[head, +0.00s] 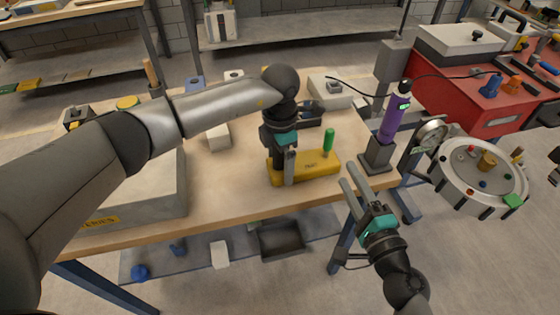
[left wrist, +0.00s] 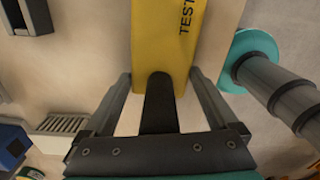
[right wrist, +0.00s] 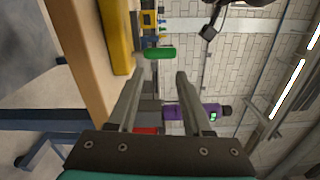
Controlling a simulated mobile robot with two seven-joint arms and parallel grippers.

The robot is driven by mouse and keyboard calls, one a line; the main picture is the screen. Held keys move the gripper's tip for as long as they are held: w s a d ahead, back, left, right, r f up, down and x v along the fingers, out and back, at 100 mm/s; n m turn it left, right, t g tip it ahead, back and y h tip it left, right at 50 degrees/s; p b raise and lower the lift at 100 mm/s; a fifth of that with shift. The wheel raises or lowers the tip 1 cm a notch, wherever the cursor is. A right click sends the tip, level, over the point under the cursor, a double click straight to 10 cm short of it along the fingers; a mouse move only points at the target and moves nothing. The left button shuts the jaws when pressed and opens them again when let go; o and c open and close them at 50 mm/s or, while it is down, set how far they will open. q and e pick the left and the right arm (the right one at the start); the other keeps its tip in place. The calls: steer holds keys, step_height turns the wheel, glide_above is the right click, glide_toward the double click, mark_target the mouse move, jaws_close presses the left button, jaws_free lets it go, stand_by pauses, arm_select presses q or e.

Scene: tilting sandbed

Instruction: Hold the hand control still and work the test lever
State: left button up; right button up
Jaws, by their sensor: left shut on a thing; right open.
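The yellow hand control (head: 318,171), marked TEST, lies on the workbench, with a green test lever (head: 328,141) standing up near its right end. My left gripper (head: 284,178) is shut on the hand control's left end. In the left wrist view its fingers lie on both sides of the yellow body (left wrist: 165,40), with a dark piece (left wrist: 158,100) between them. My right gripper (head: 350,174) is open and empty, off the bench's front edge, to the right of the lever and apart from it. In the right wrist view the green lever (right wrist: 160,52) shows beyond the open fingertips.
A purple device (head: 391,122) stands in a grey holder (head: 377,156) at the bench's right end. A round dish (head: 478,165) with small parts stands further right. A big grey box (head: 145,190) fills the bench's left. Bare wood (head: 225,190) lies left of the hand control.

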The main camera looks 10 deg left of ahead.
steer(key=shift+w+a+r, duration=0.1)
steer(key=shift+a+r, duration=0.05)
steer(key=shift+c, duration=1.3)
steer(key=a+r+n+g+y, duration=0.1)
steer(key=a+g+y, duration=0.1)
steer(key=w+a+r+n+g+y, duration=0.1)
steer(key=a+r+n+g+y, duration=0.2)
steer(key=a+n+g+y, duration=0.1)
steer(key=g+y, duration=0.1)
steer(key=shift+w+a+r, duration=0.2)
steer(key=shift+w+r, duration=0.05)
steer(key=shift+r, duration=0.05)
jaws_close()
steer(key=w+d+r+n+g+h, duration=0.3)
steer(key=w+r+n+g+h, duration=0.3)
steer(key=n+h, duration=0.8)
steer(key=shift+g, duration=0.4)
steer(key=shift+s+f, duration=0.15)
steer(key=shift+f, duration=1.15)
steer(key=shift+s+f, duration=0.1)
steer(key=shift+f, duration=1.15)
